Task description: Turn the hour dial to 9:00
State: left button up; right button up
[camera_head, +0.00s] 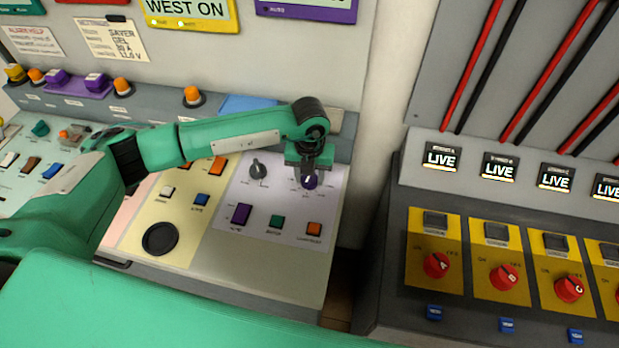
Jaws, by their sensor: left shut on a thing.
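My left gripper (309,172) reaches in from the left over the lilac section of the sloped control panel (300,250). It points down and is shut on a purple dial (310,181), which is mostly hidden under the fingers. Small marks show around this dial, but I cannot read them or see where its pointer stands. A dark grey knob (258,170) sits just left of it on the same section, apart from the gripper. My right gripper is not in view.
Below the dials are a purple switch (241,213), a green button (277,221) and an orange button (314,228). Left is a cream section with a black round cap (160,239). At right, a grey cabinet holds red knobs (436,265) under LIVE displays (441,157).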

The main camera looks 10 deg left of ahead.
pick_arm(q)
jog(key=shift+n, duration=0.6)
jog(key=shift+b, duration=0.3)
jog(key=shift+w, duration=0.1)
jog(key=o, duration=1)
jog(key=shift+r, duration=0.1)
notch_tip(320, 180, up, 14)
jog(key=b, duration=0.3)
jog(key=shift+b, duration=0.3)
